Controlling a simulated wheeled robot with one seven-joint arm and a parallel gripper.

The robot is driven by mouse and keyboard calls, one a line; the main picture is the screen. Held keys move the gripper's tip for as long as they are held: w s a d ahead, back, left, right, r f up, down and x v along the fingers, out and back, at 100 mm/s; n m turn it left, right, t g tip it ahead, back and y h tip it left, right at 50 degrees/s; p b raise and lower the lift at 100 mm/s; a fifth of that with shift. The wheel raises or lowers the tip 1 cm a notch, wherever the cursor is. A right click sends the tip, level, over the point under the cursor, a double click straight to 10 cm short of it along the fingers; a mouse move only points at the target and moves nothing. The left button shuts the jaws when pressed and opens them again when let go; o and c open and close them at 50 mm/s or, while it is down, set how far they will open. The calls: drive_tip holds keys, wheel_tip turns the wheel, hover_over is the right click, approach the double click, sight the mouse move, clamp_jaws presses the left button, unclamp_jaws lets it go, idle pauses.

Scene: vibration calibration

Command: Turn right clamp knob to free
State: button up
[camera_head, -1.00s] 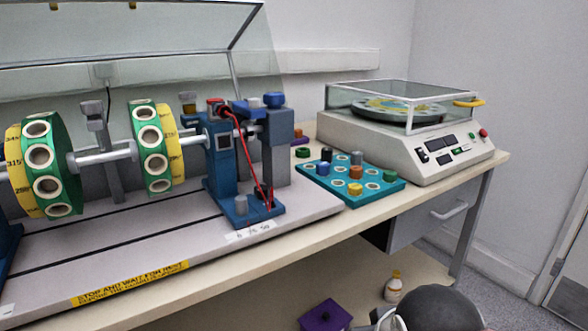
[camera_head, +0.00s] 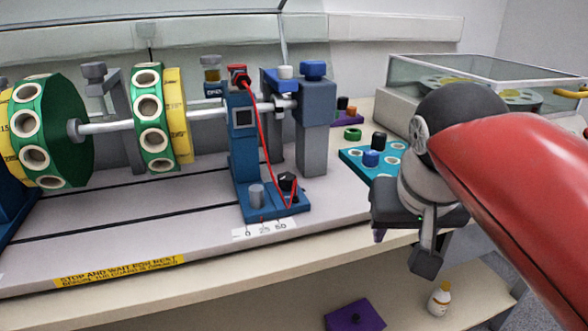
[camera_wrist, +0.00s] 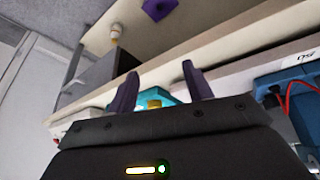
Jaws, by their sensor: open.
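The right bearing stand is a blue post on a blue base plate (camera_head: 262,212), at the right of the shaft in the head view. On this base stand a black knob (camera_head: 287,182) and a grey cylinder (camera_head: 256,195). A blue knob (camera_head: 313,70) tops the grey-blue block beside the post. I cannot tell which of these is the right clamp knob. My gripper (camera_wrist: 160,70) is open and empty, its two dark purple fingers apart in the wrist view. In the head view it is right of the stand, over the table's front edge, fingers mostly hidden.
A teal tray (camera_head: 354,160) of coloured pegs lies behind my gripper, partly hidden by my arm. A glass-lidded machine (camera_head: 395,100) stands behind. A red cable (camera_head: 258,125) hangs down the blue post. A bottle (camera_head: 440,299) and purple box (camera_head: 354,316) are below.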

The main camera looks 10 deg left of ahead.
drive_tip(key=w+a+r+n, duration=0.1)
drive_tip(key=w+a+r, duration=0.2)
drive_tip(key=a+r, duration=0.45)
drive_tip(key=g+y+b, duration=0.1)
drive_tip(key=b, duration=0.1)
approach(287, 177)
drive_tip(key=shift+n, duration=0.3)
drive_tip(key=b+x, duration=0.2)
drive_tip(key=x, duration=0.6)
drive_tip(key=shift+f, duration=0.15)
drive_tip(key=shift+c, duration=0.2)
drive_tip(key=c, duration=0.9)
